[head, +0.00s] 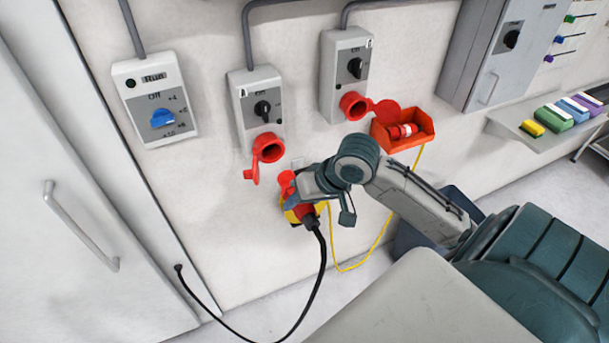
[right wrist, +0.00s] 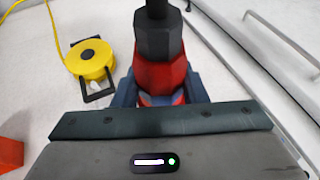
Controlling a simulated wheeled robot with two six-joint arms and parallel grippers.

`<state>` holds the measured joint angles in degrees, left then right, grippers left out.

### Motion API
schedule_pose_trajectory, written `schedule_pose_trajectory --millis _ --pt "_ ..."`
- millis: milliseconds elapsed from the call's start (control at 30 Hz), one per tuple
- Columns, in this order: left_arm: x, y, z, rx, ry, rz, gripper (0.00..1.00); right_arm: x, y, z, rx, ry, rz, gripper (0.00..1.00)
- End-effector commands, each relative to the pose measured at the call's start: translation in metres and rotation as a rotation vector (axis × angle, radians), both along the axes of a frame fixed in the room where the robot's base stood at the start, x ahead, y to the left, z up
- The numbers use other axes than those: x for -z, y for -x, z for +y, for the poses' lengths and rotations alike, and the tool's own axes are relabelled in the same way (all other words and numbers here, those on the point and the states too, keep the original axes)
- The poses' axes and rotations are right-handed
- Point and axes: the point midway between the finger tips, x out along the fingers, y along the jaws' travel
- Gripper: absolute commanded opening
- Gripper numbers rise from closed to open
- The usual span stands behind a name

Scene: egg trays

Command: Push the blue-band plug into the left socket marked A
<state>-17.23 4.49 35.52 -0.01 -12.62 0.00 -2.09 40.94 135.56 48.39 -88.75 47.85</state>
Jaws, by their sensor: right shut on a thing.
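My right gripper (head: 306,196) is shut on a red plug (head: 304,211) with a dark rear end and a black cable. The plug also shows between the fingers in the right wrist view (right wrist: 160,68). The letter on that box is too small to read surely. The plug is below and slightly right of this socket, apart from it. My left gripper is not in view.
A second red socket (head: 353,106) with an open lid is to the right. An orange bin (head: 417,137) holds a red plug with a white band and yellow cable. A yellow reel (right wrist: 90,58) is behind the held plug. A control box (head: 155,75) hangs left.

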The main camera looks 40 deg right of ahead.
Motion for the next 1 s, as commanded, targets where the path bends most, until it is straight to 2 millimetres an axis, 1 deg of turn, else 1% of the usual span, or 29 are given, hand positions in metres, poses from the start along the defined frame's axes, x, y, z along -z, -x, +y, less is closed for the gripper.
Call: schedule_pose_trajectory --millis 33,300,500,700,1000 --pt "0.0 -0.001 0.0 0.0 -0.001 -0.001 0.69 -0.001 -0.007 -0.001 0.003 -0.003 -0.003 0.07" --pt "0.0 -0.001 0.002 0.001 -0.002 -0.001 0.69 -0.001 -0.038 -0.008 0.001 -0.003 -0.002 0.07" --pt "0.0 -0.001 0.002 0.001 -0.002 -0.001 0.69 -0.001 -0.058 -0.013 0.0 -0.003 -0.002 0.07" --pt "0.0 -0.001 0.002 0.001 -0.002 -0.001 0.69 -0.001 -0.068 -0.016 0.0 -0.002 -0.002 0.07" --pt "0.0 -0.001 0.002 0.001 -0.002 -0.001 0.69 -0.001 -0.07 -0.016 -0.001 0.0 -0.001 0.07"
